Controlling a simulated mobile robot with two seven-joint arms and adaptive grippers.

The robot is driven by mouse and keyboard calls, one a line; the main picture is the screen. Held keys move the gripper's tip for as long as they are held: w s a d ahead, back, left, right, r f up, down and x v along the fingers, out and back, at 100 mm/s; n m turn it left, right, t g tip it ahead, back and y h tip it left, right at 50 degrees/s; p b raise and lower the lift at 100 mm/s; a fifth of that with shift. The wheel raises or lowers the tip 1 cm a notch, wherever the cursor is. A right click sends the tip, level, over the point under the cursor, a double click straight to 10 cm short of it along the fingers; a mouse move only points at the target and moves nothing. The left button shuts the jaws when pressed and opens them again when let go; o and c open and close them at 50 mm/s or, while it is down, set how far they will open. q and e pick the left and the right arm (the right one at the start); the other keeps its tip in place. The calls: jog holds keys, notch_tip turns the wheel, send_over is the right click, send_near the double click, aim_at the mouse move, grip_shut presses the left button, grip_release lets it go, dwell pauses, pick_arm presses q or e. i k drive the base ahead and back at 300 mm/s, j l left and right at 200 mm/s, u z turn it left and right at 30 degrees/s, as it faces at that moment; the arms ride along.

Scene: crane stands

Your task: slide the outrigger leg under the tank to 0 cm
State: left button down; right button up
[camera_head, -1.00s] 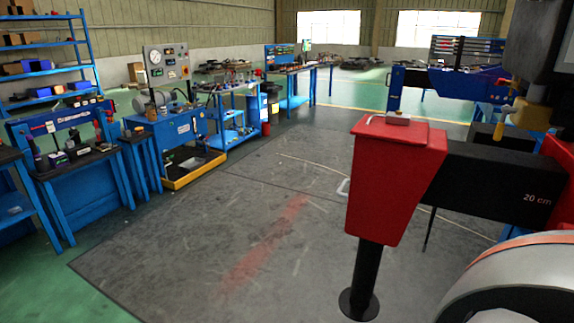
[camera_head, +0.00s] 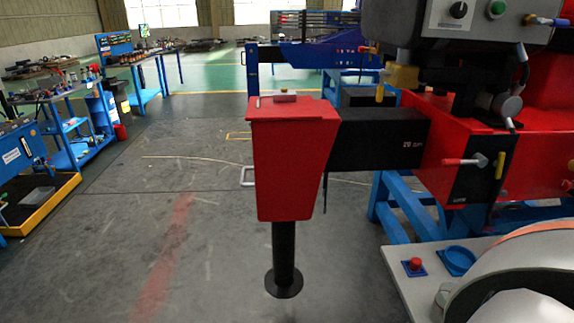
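The outrigger leg (camera_head: 293,165) is a red tapered box on a black post with a round foot (camera_head: 284,284) at the floor. A pale handle (camera_head: 247,176) shows at its left side. A black beam (camera_head: 375,142) runs from the leg to the right, into a red housing (camera_head: 432,150). A small pale mark on the beam is too small to read now. The dark grey body above the housing (camera_head: 400,30) may be the tank; I cannot be sure. Neither gripper is in view, and nothing is seen touching the leg or handle.
Right of the leg are a red-handled lever (camera_head: 465,162), a blue stand (camera_head: 383,200) and a pale panel with a red button (camera_head: 415,264). A blue bench with a yellow tray (camera_head: 50,205) stands at the left. The floor left of the leg is clear.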

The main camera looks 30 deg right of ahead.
aim_at(296, 140)
jog(key=i+j+z, duration=0.15)
jog(key=j+z, duration=0.3)
jog(key=i+j+z, duration=0.1)
jog(key=j+z, duration=0.2)
jog(key=z, duration=0.2)
jog(key=j+z, duration=0.25)
jog(key=j, duration=0.15)
jog(key=j+z, duration=0.3)
jog(key=k+j, duration=0.05)
jog(key=j, duration=0.05)
